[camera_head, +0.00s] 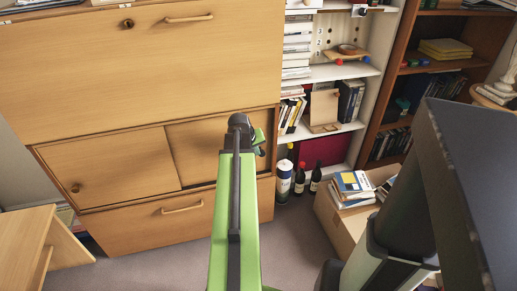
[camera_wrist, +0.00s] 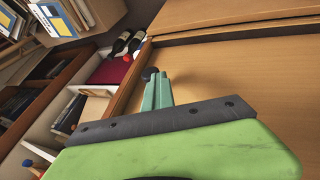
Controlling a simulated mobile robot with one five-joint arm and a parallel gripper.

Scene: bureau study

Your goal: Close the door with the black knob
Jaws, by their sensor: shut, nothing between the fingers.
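The wooden bureau (camera_head: 110,55) stands at the left in the head view. Below its large front are two door panels side by side. The left panel (camera_head: 110,165) has a small brownish knob (camera_head: 75,187). The right panel (camera_head: 192,140) is partly hidden behind my arm, and it fills the right of the wrist view (camera_wrist: 235,75). My gripper (camera_head: 259,143) is at this panel's right part, with its fingers together. In the wrist view, a dark round piece, seemingly the black knob (camera_wrist: 150,73), shows at the fingertips (camera_wrist: 158,90). I cannot tell whether they touch.
A drawer with a bar handle (camera_head: 182,208) is below the doors. To the right are a white bookshelf (camera_head: 340,72), bottles (camera_head: 299,179) on the floor, and a cardboard box (camera_head: 340,225) with books. A wooden piece (camera_head: 25,240) stands at the lower left. Carpet (camera_head: 300,235) lies between.

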